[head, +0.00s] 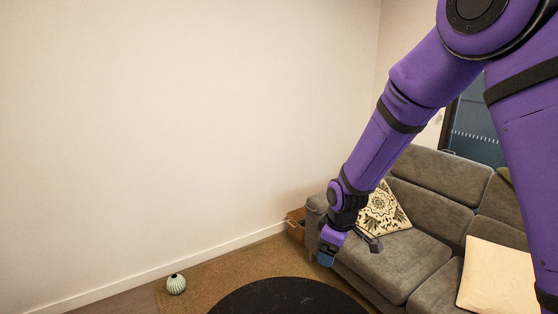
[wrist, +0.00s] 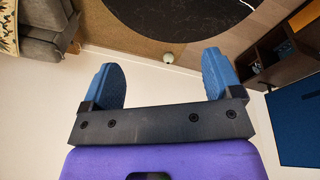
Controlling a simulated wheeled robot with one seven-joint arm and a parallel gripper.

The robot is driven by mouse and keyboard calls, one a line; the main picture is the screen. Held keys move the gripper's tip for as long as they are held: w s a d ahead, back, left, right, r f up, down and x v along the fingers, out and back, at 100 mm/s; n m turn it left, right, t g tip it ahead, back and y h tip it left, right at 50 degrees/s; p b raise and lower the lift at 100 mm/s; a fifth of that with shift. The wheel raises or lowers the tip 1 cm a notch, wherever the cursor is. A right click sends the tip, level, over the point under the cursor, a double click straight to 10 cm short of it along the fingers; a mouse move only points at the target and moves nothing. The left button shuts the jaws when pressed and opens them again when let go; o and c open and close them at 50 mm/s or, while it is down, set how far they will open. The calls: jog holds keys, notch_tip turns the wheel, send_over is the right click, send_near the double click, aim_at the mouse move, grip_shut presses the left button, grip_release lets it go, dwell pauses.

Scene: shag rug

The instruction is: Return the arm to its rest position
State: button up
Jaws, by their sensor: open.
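My purple arm reaches down from the upper right in the head view, and my gripper (head: 345,248) hangs at its end in front of the grey sofa, above floor level. In the wrist view my gripper (wrist: 163,84) shows two blue fingers spread wide apart with nothing between them. The gripper touches nothing that I can see.
A grey sofa (head: 390,265) with a patterned cushion (head: 380,210) and a cream cushion (head: 497,275) stands at the right. A round black table (head: 290,298) is at the bottom. A small striped vase (head: 176,284) stands on the brown rug (head: 225,272). A wicker basket (head: 296,226) sits beside the sofa.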

jog(key=s+d+r+m+t, duration=0.1)
jog(key=s+d+r+m, duration=0.3)
jog(key=r, duration=0.6)
jog(key=s+d+r+m+t, duration=0.1)
jog(key=s+d+r+m, duration=0.1)
jog(key=s+d+r, duration=0.65)
jog(key=s+d+r+m, duration=0.2)
jog(key=s+r+m, duration=0.1)
jog(key=s, duration=0.5)
jog(key=s+d+r+m+t, duration=0.1)
jog(key=s+d+r+m, duration=0.1)
jog(key=s+r, duration=0.3)
jog(key=s, duration=0.3)
jog(key=shift+s+r+m+h, duration=0.35)
jog(key=shift+s+m+h, duration=0.05)
